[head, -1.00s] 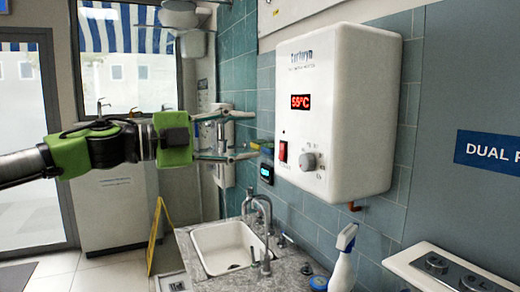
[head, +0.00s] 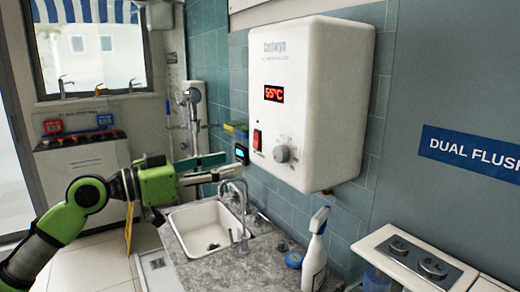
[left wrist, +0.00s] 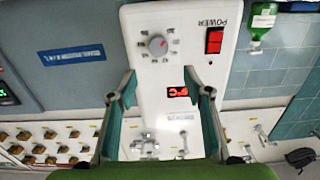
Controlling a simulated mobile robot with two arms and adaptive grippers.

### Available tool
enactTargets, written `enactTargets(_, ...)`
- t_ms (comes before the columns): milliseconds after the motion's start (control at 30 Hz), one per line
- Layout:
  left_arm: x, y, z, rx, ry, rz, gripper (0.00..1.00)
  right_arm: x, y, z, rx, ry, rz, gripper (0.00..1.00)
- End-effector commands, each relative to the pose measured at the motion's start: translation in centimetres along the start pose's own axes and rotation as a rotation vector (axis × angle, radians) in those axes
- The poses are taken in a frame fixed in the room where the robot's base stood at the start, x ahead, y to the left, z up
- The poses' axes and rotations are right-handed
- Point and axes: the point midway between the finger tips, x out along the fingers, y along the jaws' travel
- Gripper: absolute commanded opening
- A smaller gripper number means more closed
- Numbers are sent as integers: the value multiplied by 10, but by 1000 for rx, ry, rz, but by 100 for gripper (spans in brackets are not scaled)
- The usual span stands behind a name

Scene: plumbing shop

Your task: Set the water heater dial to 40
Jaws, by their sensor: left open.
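The white water heater (head: 305,95) hangs on the tiled wall at centre right in the head view. Its grey round dial (head: 282,153) is low on the front, right of the red power switch (head: 257,140), below a lit red display (head: 274,94) that seems to read 55 or 65°C. My left gripper (head: 228,167) is open and empty, left of the heater and apart from it. In the left wrist view the heater appears upside down, with the dial (left wrist: 157,45) beyond my open fingertips (left wrist: 160,80). The dial's numbers are too blurred to read. My right gripper is out of view.
Below the heater is a counter with a sink (head: 203,228) and a curved faucet (head: 236,195). A spray bottle (head: 315,255) stands at the counter's right. A flush-button panel (head: 415,262) is at lower right. The space before the heater's front looks clear.

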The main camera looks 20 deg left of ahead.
Motion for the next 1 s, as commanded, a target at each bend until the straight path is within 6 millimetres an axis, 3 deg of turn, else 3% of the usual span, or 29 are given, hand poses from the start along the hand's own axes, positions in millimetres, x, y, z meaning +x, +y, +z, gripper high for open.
enactTargets(267, 25, 2, -5, -6, 1, 8, 46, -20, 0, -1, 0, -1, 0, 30)
enactTargets(700, 112, 3, -5, -7, 1, 8, 46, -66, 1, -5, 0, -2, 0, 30)
enactTargets(1000, 137, 2, 0, -4, 0, 5, 46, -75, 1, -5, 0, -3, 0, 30)
